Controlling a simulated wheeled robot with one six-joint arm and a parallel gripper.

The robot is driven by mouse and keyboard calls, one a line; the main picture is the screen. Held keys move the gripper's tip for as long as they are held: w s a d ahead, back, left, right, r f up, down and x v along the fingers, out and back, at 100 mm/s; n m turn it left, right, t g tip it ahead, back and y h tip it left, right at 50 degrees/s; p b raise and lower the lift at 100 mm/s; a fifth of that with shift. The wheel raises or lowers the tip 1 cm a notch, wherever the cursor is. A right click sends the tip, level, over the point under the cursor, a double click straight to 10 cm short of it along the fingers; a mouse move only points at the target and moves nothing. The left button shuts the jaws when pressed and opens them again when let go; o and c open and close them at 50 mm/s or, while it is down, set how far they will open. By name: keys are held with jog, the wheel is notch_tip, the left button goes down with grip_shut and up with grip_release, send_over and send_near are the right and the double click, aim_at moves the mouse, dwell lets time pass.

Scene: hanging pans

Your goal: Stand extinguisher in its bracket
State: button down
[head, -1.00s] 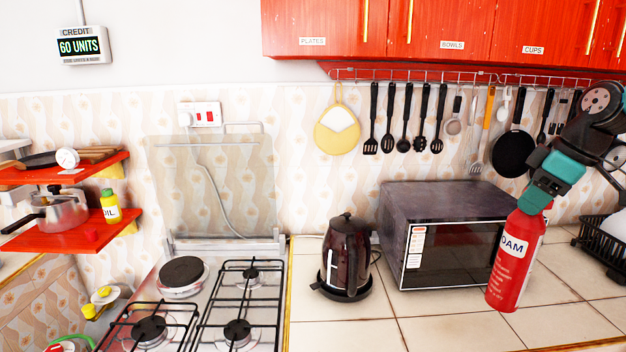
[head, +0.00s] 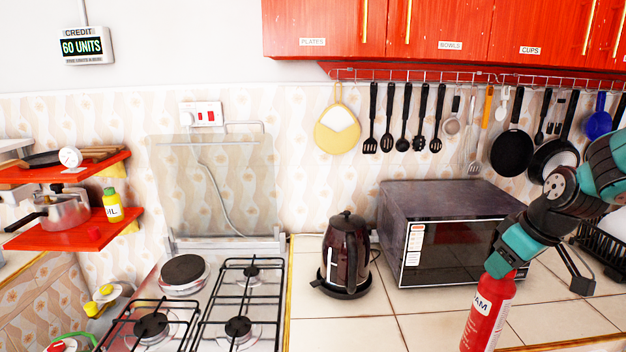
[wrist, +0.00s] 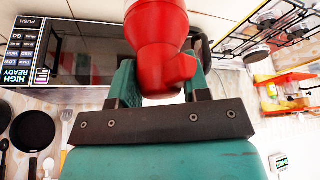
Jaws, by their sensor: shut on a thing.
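The red fire extinguisher (head: 487,314) hangs below my gripper (head: 503,268), in front of the microwave at the lower right of the head view. It is roughly upright with a slight tilt, and its bottom is cut off by the frame's lower edge. A white label with dark letters shows on its side. In the wrist view the red extinguisher (wrist: 158,40) sits between the two teal fingers of my gripper (wrist: 160,82), which are shut on it. I see no bracket in either view.
The black microwave (head: 450,235) and a dark kettle (head: 345,255) stand on the tiled counter (head: 420,325). A gas stove (head: 205,300) is to the left. Pans and utensils hang from a rail (head: 450,76) behind. A black dish rack (head: 603,250) is at the right.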

aim_at(463, 349)
jog(key=s+a+f+m, duration=0.1)
jog(key=a+f+m, duration=0.1)
jog(key=f, duration=0.4)
jog(key=s+a+f+m+h, duration=0.1)
jog(key=a+f, duration=0.1)
jog(key=f, duration=0.4)
jog(key=s+a+f+m+h, duration=0.1)
jog(key=f+m, duration=0.1)
jog(key=f, duration=0.4)
jog(key=shift+s+a+f+m+t+b, duration=0.1)
jog(key=shift+s+a+m+t+b, duration=0.1)
jog(key=shift+a+m+t+b, duration=0.15)
jog(key=s+f+b, duration=0.4)
jog(key=f, duration=0.4)
jog(key=shift+f, duration=0.4)
jog(key=shift+a, duration=0.1)
